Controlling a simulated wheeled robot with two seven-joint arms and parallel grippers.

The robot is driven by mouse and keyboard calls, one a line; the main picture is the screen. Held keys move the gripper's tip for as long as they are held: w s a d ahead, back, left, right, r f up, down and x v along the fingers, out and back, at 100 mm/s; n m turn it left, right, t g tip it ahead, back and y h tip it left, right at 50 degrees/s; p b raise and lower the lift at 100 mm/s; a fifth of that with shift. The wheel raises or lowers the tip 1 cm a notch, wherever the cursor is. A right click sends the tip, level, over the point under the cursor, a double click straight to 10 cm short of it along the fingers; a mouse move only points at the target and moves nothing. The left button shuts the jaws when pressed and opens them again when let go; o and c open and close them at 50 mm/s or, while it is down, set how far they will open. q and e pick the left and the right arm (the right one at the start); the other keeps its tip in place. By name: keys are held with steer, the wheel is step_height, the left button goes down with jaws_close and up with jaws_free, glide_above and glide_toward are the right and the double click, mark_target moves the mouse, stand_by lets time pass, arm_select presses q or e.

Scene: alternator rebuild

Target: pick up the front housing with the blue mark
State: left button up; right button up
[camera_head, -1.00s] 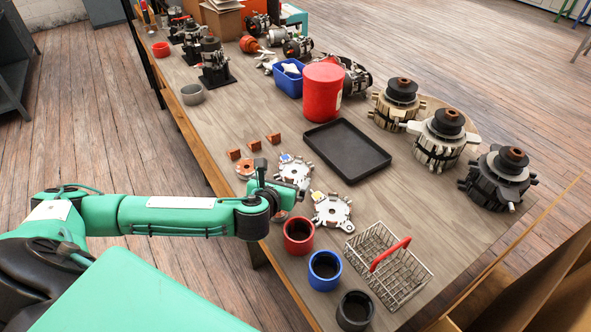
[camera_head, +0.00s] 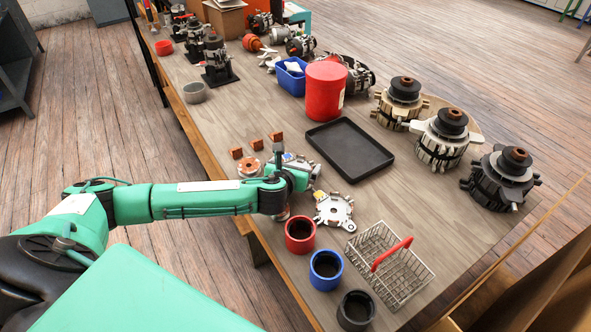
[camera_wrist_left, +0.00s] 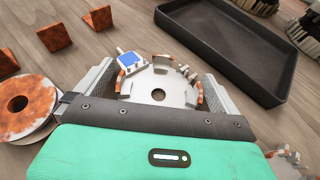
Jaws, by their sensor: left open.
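The front housing with the blue mark (camera_wrist_left: 158,90) is a pale silver disc with a centre hole and rust-brown patches on its rim. Its blue mark (camera_wrist_left: 131,60) sits on a lug at its upper left in the wrist view. My left gripper (camera_wrist_left: 155,88) is open, with one finger on each side of the housing; I cannot tell whether they touch it. In the head view my left gripper (camera_head: 289,172) hides much of this housing (camera_head: 312,168). A second similar housing (camera_head: 334,209) lies nearer the red cup. My right gripper is not in view.
A black tray (camera_head: 384,163) lies right of the housings. Red (camera_head: 300,247), blue (camera_head: 325,283) and black (camera_head: 355,322) cups and a wire basket (camera_head: 408,284) stand in front.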

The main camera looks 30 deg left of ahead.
arm_select(q)
steer(key=c, duration=1.1)
